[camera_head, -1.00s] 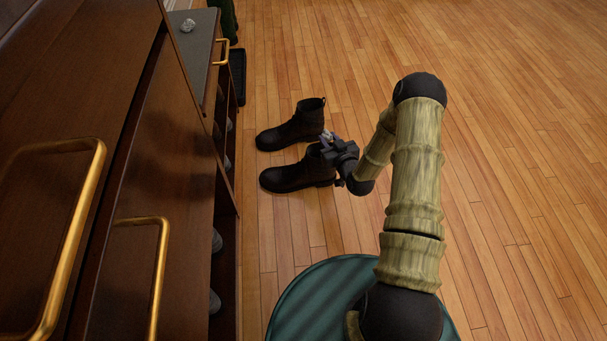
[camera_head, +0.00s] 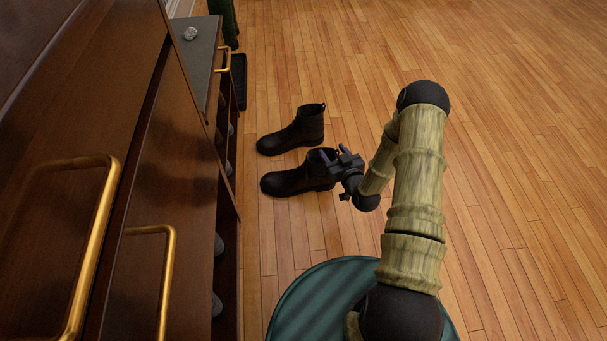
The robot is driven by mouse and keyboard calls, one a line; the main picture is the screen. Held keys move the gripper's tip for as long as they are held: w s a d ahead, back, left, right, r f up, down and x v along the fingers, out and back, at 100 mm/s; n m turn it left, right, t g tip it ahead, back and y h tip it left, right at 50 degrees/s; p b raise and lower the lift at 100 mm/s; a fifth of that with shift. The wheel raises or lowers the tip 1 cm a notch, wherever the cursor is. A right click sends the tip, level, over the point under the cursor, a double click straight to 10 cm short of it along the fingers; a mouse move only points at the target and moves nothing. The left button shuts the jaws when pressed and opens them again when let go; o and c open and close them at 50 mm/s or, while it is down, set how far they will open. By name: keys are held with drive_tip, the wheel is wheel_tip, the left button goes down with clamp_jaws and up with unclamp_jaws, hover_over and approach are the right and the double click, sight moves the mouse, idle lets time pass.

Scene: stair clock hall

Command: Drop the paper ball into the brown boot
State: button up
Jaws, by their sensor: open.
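Two dark ankle boots stand upright on the floor, toes to the left. The nearer boot (camera_head: 291,181) and the farther boot (camera_head: 299,131) both look very dark brown or black, so I cannot tell by colour which is the brown one. A small crumpled whitish lump (camera_head: 190,33), which looks like a paper ball, lies on the grey top at the far left.
A dark wooden cabinet with brass handles (camera_head: 165,280) fills the left side. A lower bench (camera_head: 205,65) with shelves continues behind it. A dark tray (camera_head: 238,82) and a green hanging item (camera_head: 228,20) are beyond. The wooden floor at right is clear.

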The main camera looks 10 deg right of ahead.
drive_tip(key=p+v, duration=0.5)
drive_tip(key=v, duration=0.8)
drive_tip(key=shift+s+d, duration=0.2)
drive_tip(key=shift+d, duration=0.05)
drive_tip(key=shift+w+r, duration=0.1)
drive_tip(key=w+r+n+g+h+p, duration=0.15)
drive_tip(key=r+g+p, duration=0.25)
drive_tip(key=r, duration=0.6)
drive_tip(key=w+r+m+g+h+p, duration=0.1)
drive_tip(key=w+r+g+p, duration=0.2)
drive_tip(key=r, duration=0.6)
drive_tip(key=s+a+r+m+g+h+p, duration=0.1)
drive_tip(key=s+a+r+m+g+p, duration=0.2)
drive_tip(key=s+r, duration=0.65)
drive_tip(key=s+a+r+m+g+h+p, duration=0.1)
drive_tip(key=s+a+r+g+p, duration=0.2)
drive_tip(key=s+r, duration=0.65)
drive_tip(key=w+r+p, duration=0.3)
drive_tip(key=r+p, duration=3.6)
drive_tip(key=r, duration=0.1)
drive_tip(key=shift+d, duration=0.4)
